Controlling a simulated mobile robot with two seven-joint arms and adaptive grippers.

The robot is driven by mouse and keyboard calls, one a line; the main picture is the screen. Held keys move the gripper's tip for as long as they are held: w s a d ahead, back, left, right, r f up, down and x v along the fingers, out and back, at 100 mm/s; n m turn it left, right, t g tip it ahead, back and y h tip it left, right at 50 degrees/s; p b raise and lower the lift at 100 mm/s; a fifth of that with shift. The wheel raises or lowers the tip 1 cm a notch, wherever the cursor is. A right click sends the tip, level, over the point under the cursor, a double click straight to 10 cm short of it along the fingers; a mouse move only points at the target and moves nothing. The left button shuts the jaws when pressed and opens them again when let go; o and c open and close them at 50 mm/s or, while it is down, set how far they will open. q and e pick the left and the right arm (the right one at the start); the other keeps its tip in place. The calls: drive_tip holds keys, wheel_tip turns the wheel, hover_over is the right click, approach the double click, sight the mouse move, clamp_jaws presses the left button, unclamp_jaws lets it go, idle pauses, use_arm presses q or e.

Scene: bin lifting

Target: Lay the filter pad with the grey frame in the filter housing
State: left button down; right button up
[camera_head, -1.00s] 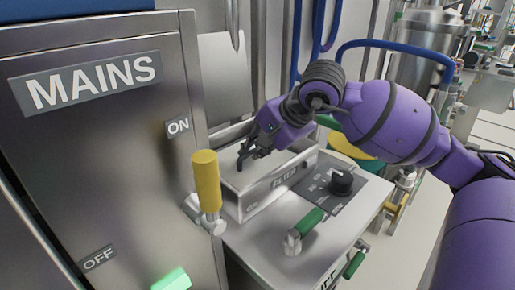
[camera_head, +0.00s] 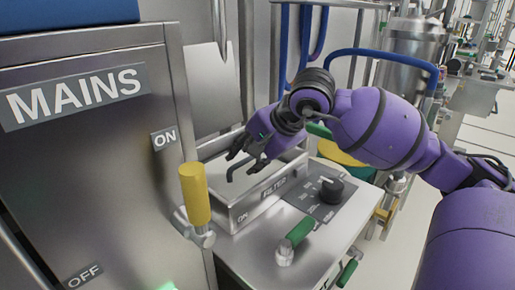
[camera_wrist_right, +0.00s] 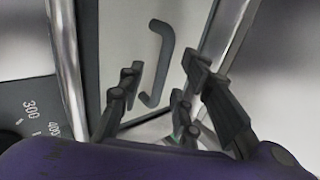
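The filter housing (camera_head: 246,213) is an open metal box marked FILTER on the bench top. The filter pad (camera_wrist_right: 140,30), pale with a grey frame and a bent dark handle (camera_wrist_right: 160,62), lies within the housing's walls in the right wrist view. Whether it lies fully flat is hard to tell. My right gripper (camera_head: 240,162) is over the housing. In the right wrist view its fingers (camera_wrist_right: 160,88) are spread on both sides of the handle, with gaps to it, and hold nothing. My left gripper is out of view.
A tall steel MAINS cabinet (camera_head: 100,190) stands at the left. A yellow-handled lever (camera_head: 195,195) stands close to the housing's left. A black knob (camera_head: 331,190) and a green handle (camera_head: 300,231) are to its right. Pipes and a tank are behind.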

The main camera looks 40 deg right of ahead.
drive_tip(key=v, duration=1.1)
drive_tip(key=shift+r, duration=0.15)
